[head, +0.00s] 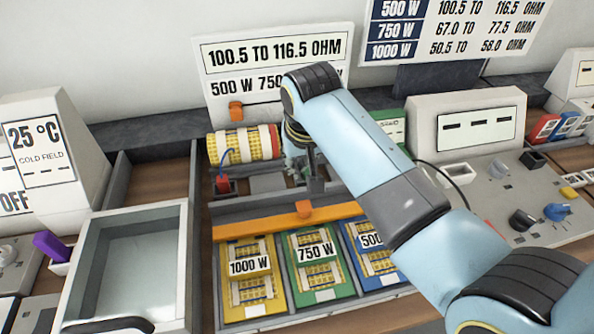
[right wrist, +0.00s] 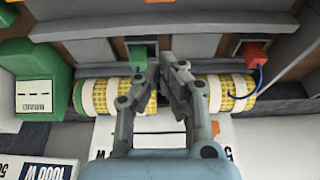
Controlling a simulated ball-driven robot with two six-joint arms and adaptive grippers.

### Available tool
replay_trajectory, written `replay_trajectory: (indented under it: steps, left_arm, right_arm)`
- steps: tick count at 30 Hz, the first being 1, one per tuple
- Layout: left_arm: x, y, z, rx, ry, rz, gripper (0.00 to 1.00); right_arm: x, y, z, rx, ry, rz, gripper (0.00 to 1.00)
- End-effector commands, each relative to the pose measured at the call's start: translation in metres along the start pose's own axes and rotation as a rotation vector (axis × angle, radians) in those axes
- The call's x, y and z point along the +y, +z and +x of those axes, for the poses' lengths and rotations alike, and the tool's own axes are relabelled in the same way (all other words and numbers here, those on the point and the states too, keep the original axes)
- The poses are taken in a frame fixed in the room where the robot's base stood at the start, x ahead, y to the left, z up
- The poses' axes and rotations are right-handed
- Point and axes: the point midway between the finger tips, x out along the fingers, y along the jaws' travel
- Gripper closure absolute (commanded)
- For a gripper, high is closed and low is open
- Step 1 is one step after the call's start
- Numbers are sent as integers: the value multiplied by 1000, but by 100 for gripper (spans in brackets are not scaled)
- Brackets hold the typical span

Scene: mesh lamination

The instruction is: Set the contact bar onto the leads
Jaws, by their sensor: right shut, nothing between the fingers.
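A long orange bar (head: 255,226) with a raised orange block (head: 304,209) lies along the back edge of the panel tray; I take it for the contact bar. The block's edge shows at the top of the right wrist view (right wrist: 160,1). Behind it lies a yellow-banded roll (head: 243,145). A red lead block (head: 223,184) with a blue wire sits before the roll's left end; it also shows in the right wrist view (right wrist: 252,53), with a green block (right wrist: 140,56). My right gripper (head: 315,185) is shut and empty above the roll area, apart from the bar. My left gripper is out of view.
Panels marked 1000 W (head: 250,266), 750 W (head: 316,249) and 500 W lie in the front tray. A clear-topped bin (head: 130,260) stands left. A meter console (head: 470,125) with knobs stands right. Another orange block (head: 236,110) stands behind the roll.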

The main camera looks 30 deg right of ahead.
Motion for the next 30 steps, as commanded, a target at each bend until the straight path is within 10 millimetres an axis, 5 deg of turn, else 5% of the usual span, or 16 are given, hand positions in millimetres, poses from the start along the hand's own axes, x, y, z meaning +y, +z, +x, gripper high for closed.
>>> replay_trajectory:
  steps: [10,30]
  left_arm:
    - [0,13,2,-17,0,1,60]
    - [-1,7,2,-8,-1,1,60]
  right_arm:
    - [0,0,-50,1,-1,0,100]
    - [0,0,-55,0,0,0,100]
